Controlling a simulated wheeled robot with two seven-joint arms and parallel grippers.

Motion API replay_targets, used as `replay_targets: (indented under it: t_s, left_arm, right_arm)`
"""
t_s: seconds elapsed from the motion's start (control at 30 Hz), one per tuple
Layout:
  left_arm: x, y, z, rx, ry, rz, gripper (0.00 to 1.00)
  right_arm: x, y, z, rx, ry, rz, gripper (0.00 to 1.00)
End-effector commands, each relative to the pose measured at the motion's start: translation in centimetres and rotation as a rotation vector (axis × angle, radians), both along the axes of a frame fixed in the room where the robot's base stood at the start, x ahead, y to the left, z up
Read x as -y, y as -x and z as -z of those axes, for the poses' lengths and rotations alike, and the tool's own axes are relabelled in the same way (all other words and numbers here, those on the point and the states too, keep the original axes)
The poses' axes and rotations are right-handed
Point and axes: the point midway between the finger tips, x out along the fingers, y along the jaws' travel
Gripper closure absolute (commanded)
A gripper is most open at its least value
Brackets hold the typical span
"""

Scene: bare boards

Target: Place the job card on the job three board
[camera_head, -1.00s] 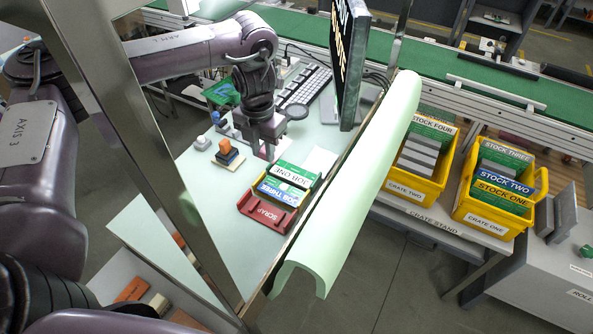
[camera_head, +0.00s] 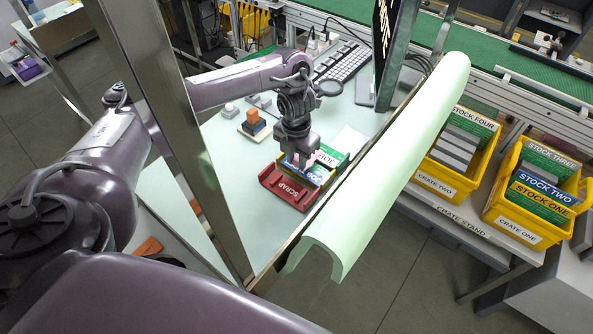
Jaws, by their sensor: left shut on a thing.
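My left gripper (camera_head: 300,160) is over the small trays on the pale bench, and it is shut on a small pinkish thing that looks like the job card (camera_head: 297,159). The card is mostly hidden by the fingers. The blue job three board (camera_head: 314,175) lies just below the gripper in a yellow-edged tray, its label partly covered. I cannot tell whether the card touches it. The green and white job one board (camera_head: 329,157) is just behind, also partly covered. My right gripper is not in view.
The red scrap tray (camera_head: 289,199) is in front of the job three board. A stamp (camera_head: 254,124) stands to the left. A monitor (camera_head: 393,45) and keyboard (camera_head: 342,62) are behind.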

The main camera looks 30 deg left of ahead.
Motion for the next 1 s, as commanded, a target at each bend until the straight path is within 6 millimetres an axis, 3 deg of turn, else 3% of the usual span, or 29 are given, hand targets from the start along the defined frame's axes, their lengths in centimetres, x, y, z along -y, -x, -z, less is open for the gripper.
replay_targets:
  t_s: [0.33,0.77,0.8,0.97,1.0]
  left_arm:
    - [0.1,0.1,4.2,-0.002,0.002,-0.001,0.95]
    - [0.0,0.0,4.8,0.000,-0.001,0.000,0.95]
    - [0.0,0.0,4.7,0.000,0.000,0.000,0.73]
    - [0.0,0.0,4.6,0.000,0.000,0.000,0.53]
    - [0.0,0.0,4.6,0.000,0.000,0.000,0.53]
  right_arm:
    - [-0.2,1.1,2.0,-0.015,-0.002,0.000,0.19]
    - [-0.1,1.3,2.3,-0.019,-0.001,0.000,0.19]
    - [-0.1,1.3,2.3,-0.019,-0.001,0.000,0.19]
    - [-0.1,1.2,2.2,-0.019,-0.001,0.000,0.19]
    - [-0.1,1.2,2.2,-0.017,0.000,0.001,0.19]
